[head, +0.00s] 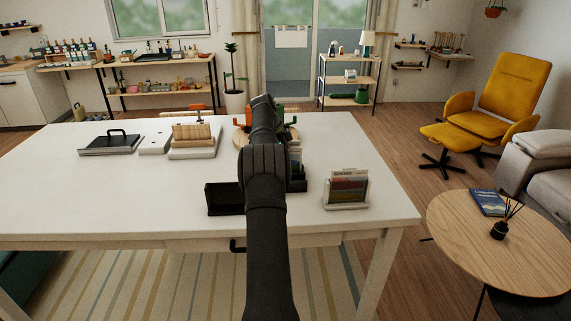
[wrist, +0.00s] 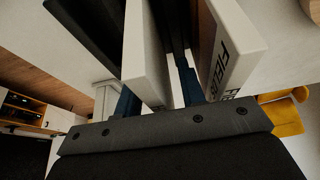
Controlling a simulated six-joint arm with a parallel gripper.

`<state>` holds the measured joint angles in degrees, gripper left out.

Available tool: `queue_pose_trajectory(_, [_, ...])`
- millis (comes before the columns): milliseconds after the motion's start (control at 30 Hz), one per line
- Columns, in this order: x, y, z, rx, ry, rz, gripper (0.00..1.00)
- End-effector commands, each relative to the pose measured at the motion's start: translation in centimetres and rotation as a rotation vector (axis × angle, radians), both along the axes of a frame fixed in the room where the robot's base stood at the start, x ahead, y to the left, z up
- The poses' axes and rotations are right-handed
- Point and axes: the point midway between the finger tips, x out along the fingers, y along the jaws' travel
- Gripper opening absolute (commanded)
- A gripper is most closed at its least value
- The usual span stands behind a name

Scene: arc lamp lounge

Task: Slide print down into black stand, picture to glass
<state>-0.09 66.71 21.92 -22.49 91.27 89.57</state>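A black stand (head: 224,199) sits on the white table left of my arm, near the front edge. A picture print (head: 348,188) with brown, red and green bands stands upright in a pale holder (head: 346,207) right of my arm. My gripper (wrist: 160,95) hangs low over the table; my arm hides it in the head view. In the wrist view, its dark blue fingers are on either side of a white slab (wrist: 147,60). Whether they touch it is unclear. A second white slab with black lettering (wrist: 225,48) is just right of the right finger.
Dark and pale upright items (head: 298,178) are partly hidden beside my arm. At the back left of the table (head: 120,195) are a black-handled flat tool (head: 110,144) and a white block with a wooden piece (head: 194,140). The table's front left is clear.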

Motion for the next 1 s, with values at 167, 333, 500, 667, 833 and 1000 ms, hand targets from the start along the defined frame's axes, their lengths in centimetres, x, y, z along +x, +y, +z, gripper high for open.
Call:
queue_pose_trajectory(167, [-0.02,0.01,-0.3,0.0,0.001,0.0,0.36])
queue_pose_trajectory(333, [-0.01,0.01,-0.37,0.0,0.001,0.0,0.36])
queue_pose_trajectory(500, [-0.01,0.01,-0.37,0.0,0.001,0.0,0.32])
queue_pose_trajectory(667, [-0.01,0.0,-0.36,0.0,0.001,0.0,0.01])
queue_pose_trajectory(833, [0.0,0.0,-0.34,0.0,0.0,0.0,0.0])
queue_pose_trajectory(1000, [0.0,0.01,-0.27,0.0,0.0,0.0,0.0])
